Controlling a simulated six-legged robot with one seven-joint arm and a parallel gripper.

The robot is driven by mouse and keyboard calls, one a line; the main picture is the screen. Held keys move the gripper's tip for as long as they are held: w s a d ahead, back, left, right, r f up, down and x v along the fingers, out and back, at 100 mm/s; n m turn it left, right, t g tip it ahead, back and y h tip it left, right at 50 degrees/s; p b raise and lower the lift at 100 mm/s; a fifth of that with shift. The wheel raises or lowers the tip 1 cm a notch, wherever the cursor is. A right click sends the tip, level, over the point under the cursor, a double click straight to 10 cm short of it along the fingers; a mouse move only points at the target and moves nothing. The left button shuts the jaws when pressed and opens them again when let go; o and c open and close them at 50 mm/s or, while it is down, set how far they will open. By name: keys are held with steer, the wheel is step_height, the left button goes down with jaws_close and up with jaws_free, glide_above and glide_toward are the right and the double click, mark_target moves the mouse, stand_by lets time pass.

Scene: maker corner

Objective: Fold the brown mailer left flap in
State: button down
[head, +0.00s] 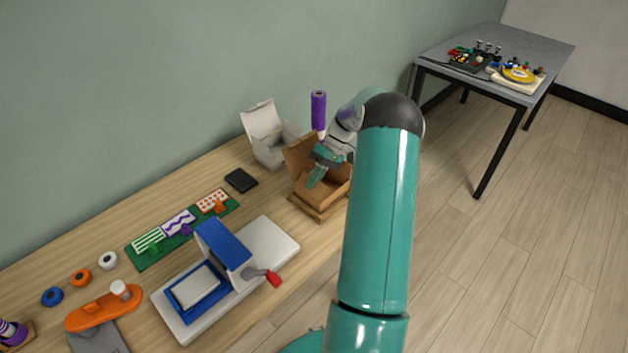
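The brown mailer (318,213) is an open cardboard box near the right end of the wooden table. Its tall back panel (297,153) stands up and leans back. My gripper (317,175) reaches down over the mailer's opening, with a teal finger inside or just above it. The gripper is small here, and I cannot tell whether its fingers are open or shut or touch a flap. My arm and gripper hide the right part of the mailer. I cannot make out the left flap clearly.
A white open box (270,150) stands behind the mailer, beside a purple roll (318,112) on a stand. A black flat item (241,181) and a blue-and-white press (225,275) with a red handle lie left. A grey table (545,50) stands far right.

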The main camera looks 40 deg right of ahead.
steer(key=c, duration=1.7)
jaws_free()
steer(key=shift+r, duration=0.1)
steer(key=v, duration=1.3)
steer(key=shift+d+r, duration=0.25)
steer(key=shift+r, duration=0.05)
